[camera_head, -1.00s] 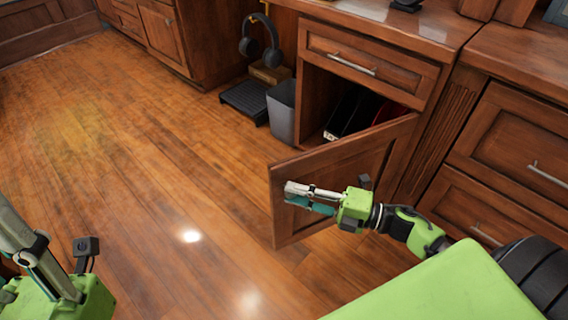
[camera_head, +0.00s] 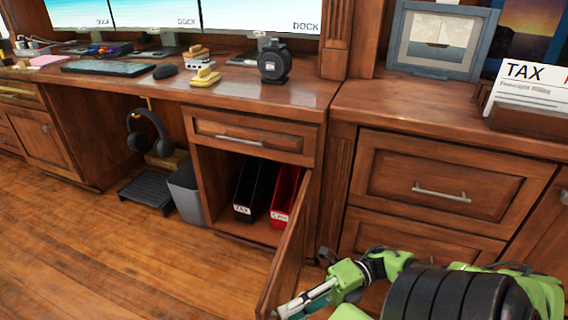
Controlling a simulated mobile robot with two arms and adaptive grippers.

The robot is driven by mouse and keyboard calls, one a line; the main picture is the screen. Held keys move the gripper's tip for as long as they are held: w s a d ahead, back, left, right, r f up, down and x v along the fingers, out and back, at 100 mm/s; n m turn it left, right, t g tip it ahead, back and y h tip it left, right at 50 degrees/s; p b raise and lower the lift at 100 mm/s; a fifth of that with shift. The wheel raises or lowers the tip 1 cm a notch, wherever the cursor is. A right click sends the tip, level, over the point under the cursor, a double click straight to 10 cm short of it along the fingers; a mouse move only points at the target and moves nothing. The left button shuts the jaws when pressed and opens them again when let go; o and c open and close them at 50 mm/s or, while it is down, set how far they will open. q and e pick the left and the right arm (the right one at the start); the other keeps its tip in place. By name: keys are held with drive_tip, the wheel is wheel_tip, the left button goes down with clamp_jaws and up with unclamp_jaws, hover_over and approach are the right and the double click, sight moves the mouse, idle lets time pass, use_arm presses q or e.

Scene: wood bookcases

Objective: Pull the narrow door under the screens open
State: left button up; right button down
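The narrow door (camera_head: 286,257) under the desk drawer stands wide open, swung out toward me on its right-side hinge and seen nearly edge-on. The cabinet (camera_head: 262,229) behind it shows a black file holder (camera_head: 247,190) marked TAX and a red file holder (camera_head: 285,197). My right gripper (camera_head: 283,314) is at the door's lower free edge, at the bottom of the picture. Its fingers are partly cut off, and I cannot tell whether they are open or touching the door. My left gripper is out of view.
A drawer (camera_head: 248,136) with a bar handle is above the opening. A grey bin (camera_head: 186,194), a black footrest (camera_head: 148,191) and hanging headphones (camera_head: 150,133) are left of the cabinet. Drawers (camera_head: 437,190) stand at right. The wooden floor (camera_head: 130,265) at left is clear.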

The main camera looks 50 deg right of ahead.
drive_tip(key=shift+w, duration=0.1)
drive_tip(key=c, duration=1.8)
unclamp_jaws()
drive_tip(key=shift+o, duration=0.2)
drive_tip(key=shift+d, duration=0.1)
drive_tip(key=v, duration=1.2)
